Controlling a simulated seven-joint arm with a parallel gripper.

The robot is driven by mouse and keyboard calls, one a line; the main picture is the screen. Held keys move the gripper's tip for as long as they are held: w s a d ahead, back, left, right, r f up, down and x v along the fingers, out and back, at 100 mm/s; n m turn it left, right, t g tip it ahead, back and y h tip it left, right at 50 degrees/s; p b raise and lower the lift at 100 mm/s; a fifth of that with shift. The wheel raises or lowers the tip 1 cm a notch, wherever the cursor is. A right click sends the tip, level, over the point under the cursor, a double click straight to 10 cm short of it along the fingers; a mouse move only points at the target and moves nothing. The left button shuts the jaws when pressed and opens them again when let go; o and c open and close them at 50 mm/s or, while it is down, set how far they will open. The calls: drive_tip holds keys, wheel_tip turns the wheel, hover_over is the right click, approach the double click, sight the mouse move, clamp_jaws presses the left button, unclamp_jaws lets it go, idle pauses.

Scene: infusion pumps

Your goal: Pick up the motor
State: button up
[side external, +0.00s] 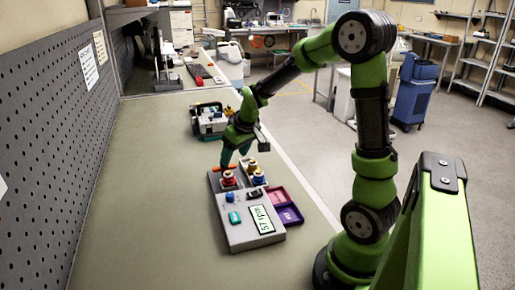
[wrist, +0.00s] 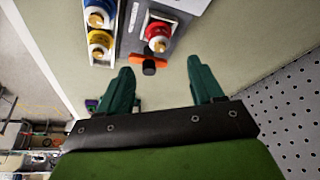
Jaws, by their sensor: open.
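The grey pump unit (side external: 246,232) stands on the bench with a lit display (side external: 262,219). At its far end sits a round red part (side external: 228,179) with a pale top, also in the wrist view (wrist: 157,38). Beside it, a white holder (wrist: 97,63) carries a blue part (wrist: 99,14) and a yellow part (wrist: 99,42). An orange bar with a black knob (wrist: 149,66) lies next to the red part. Which part is the motor is not clear. My gripper (wrist: 160,72) is open and empty, its fingers pointing down near the orange bar and red part.
Red and purple trays (side external: 283,206) sit right of the unit. A grey device with coloured parts (side external: 209,119) stands farther along the bench. A perforated panel (side external: 50,150) borders the left. The bench (side external: 150,200) is clear between panel and unit.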

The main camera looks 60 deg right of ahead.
sight(228, 172)
drive_tip(key=x, duration=0.9)
drive_tip(key=shift+w+f, duration=0.25)
drive_tip(key=c, duration=1.1)
drive_tip(key=shift+c, duration=0.2)
drive_tip(key=shift+r, duration=0.15)
